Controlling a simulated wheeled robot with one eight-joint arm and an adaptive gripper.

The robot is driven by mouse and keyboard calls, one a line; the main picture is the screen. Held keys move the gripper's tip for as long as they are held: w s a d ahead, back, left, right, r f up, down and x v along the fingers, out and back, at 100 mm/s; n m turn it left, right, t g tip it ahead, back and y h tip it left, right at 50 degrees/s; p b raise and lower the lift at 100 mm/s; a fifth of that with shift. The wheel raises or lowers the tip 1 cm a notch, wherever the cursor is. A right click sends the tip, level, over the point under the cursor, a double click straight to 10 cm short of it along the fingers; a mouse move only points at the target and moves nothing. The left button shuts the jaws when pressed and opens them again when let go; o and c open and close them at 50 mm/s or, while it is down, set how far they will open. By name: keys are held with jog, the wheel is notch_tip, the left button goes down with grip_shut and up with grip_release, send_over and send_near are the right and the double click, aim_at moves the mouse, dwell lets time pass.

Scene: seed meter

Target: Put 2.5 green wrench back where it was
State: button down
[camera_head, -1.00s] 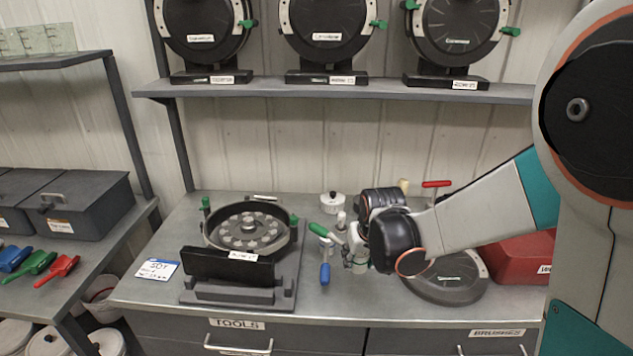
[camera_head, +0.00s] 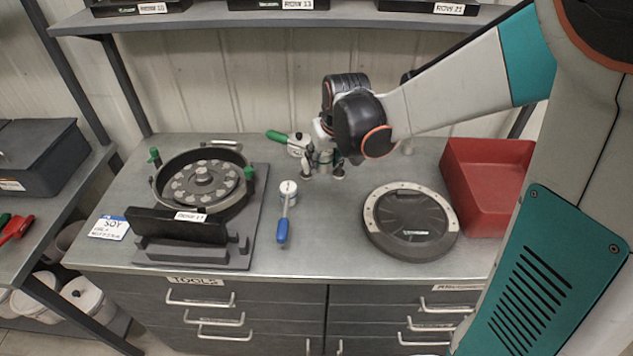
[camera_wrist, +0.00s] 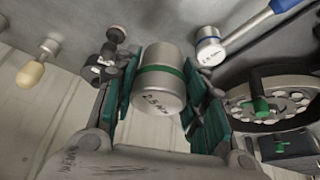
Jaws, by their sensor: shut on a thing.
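The green wrench (camera_head: 279,136) has a green handle and a silver head. My gripper (camera_head: 311,152) is shut on that head, above the back middle of the bench. In the wrist view the head is a silver cylinder with a green band and "2.5" lettering (camera_wrist: 160,98), between the fingers of my gripper (camera_wrist: 163,92). The green handle points left in the head view. I cannot tell the exact height of the wrench above the bench. The spot beneath it is partly hidden by my gripper.
A blue-handled wrench (camera_head: 283,228) lies left of centre on the bench. The seed meter housing (camera_head: 160,209) stands at left, a round black cover (camera_head: 412,224) lies at right, and a red bin (camera_head: 489,163) stands beyond it. A tan knob (camera_wrist: 31,75) shows in the wrist view.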

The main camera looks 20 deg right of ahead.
notch_tip(320, 180, down, 13)
jog(key=b, duration=0.3)
jog(key=shift+r+b, duration=0.1)
jog(key=shift+b, duration=0.2)
jog(key=c, duration=1)
grip_release()
jog(key=shift+o, duration=0.2)
